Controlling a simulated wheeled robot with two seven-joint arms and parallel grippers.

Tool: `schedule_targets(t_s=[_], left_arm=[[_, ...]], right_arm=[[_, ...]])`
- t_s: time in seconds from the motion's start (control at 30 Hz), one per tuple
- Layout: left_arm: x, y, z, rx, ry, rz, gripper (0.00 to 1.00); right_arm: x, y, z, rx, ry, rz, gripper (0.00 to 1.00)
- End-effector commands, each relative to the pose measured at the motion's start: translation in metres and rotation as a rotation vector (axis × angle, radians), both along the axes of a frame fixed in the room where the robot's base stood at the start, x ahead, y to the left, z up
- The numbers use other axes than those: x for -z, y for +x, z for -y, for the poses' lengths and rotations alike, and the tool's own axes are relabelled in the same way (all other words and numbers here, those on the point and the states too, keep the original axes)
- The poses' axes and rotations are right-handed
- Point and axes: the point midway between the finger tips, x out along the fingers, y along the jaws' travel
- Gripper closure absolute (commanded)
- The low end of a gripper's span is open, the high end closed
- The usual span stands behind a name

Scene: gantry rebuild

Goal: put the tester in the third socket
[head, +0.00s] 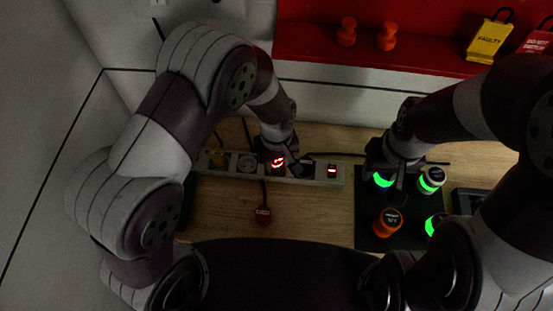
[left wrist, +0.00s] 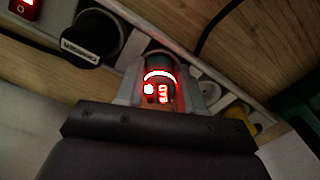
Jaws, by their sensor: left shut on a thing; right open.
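The tester (head: 278,162), with a red-lit face, is in my left gripper (head: 277,157) over the power strip (head: 320,181). In the left wrist view the lit tester (left wrist: 160,88) sits between the fingers of my left gripper (left wrist: 160,98), facing the camera. It is in line with the strip's row, between an empty socket (head: 247,163) and a black plug (left wrist: 90,38). Whether it is fully seated cannot be told. My right gripper (head: 383,172) is open above the dark mat, around or just over a green-lit cylinder (head: 384,181).
A yellow plug (head: 217,159) is at the strip's left end, a red switch (head: 332,171) at its right. The dark mat (head: 365,215) holds an orange cylinder (head: 387,222) and green-lit ones (head: 431,180). Orange knobs (head: 346,32) stand on a red shelf.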

Motion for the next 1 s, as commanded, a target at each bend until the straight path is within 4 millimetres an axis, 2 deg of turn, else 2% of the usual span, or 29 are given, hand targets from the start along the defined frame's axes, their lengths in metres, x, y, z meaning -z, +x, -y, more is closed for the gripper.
schedule_targets(t_s=[0.03, 0.07, 0.1, 0.47, 1.0], left_arm=[[0.002, 0.000, 0.000, 0.000, 0.000, 0.000, 0.94], [0.001, 0.000, 0.000, 0.000, 0.000, 0.000, 0.56], [0.001, 0.000, 0.000, 0.000, 0.000, 0.000, 0.52], [-0.005, 0.000, 0.000, 0.000, 0.000, 0.000, 0.52], [-0.064, 0.000, 0.000, 0.000, 0.000, 0.000, 0.52]], right_arm=[[0.001, 0.000, 0.000, 0.000, 0.000, 0.000, 0.55], [0.001, 0.000, 0.000, 0.000, 0.000, 0.000, 0.55], [0.001, 0.000, 0.000, 0.000, 0.000, 0.000, 0.55], [-0.005, 0.000, 0.000, 0.000, 0.000, 0.000, 0.55], [-0.057, 0.000, 0.000, 0.000, 0.000, 0.000, 0.55]])
